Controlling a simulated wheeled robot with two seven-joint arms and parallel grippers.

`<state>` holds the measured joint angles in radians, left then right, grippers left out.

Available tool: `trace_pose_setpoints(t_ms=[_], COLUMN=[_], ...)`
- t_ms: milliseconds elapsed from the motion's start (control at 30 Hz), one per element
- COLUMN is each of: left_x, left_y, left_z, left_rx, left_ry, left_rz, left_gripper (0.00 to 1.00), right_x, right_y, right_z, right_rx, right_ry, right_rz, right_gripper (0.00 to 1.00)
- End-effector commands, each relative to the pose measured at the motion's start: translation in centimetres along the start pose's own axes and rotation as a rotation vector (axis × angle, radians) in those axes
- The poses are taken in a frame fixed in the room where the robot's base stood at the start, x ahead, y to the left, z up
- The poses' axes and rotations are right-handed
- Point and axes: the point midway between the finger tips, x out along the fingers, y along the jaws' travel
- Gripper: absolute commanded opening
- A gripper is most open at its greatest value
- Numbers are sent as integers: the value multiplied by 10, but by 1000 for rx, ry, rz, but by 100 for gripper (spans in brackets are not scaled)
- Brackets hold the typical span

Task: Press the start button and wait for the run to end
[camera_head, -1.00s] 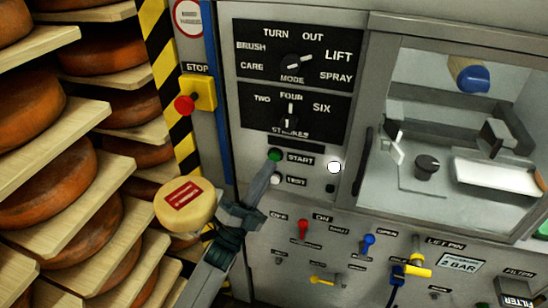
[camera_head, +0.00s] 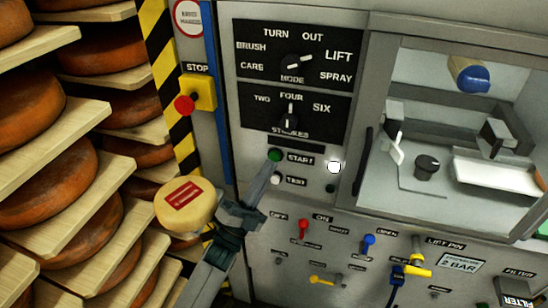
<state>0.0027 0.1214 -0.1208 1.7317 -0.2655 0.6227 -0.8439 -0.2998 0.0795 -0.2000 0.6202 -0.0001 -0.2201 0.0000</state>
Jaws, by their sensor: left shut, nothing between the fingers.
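The green start button (camera_head: 275,155) sits on the grey machine panel beside the label START. My left gripper (camera_head: 272,164) is shut and empty, with its tip right at the lower edge of the button. I cannot tell from this view whether it presses it in. The white test button (camera_head: 276,180) lies just below, beside the fingers. A round white lamp (camera_head: 334,167) is to the right of the START label. The mode knob (camera_head: 292,62) and strokes knob (camera_head: 290,120) sit above. My right gripper is not in view.
A red stop button (camera_head: 185,104) on a yellow box is left of the panel. Shelves with cheese wheels (camera_head: 50,187) fill the left side. A small pale cheese with a red label (camera_head: 187,203) is close to my left arm. Levers (camera_head: 303,229) stick out below.

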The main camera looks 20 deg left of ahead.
Motion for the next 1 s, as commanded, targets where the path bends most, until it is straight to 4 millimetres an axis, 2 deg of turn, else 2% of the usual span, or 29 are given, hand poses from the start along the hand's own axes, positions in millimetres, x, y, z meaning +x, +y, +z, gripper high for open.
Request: trace_pose_setpoints(t_ms=[1000], left_x=[6], left_y=[4], left_z=[5], left_rx=[0], left_ry=[0], left_rz=[0], left_gripper=[0], right_x=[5], right_y=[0], right_z=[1], right_rx=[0], right_ry=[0], right_rz=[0], right_gripper=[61])
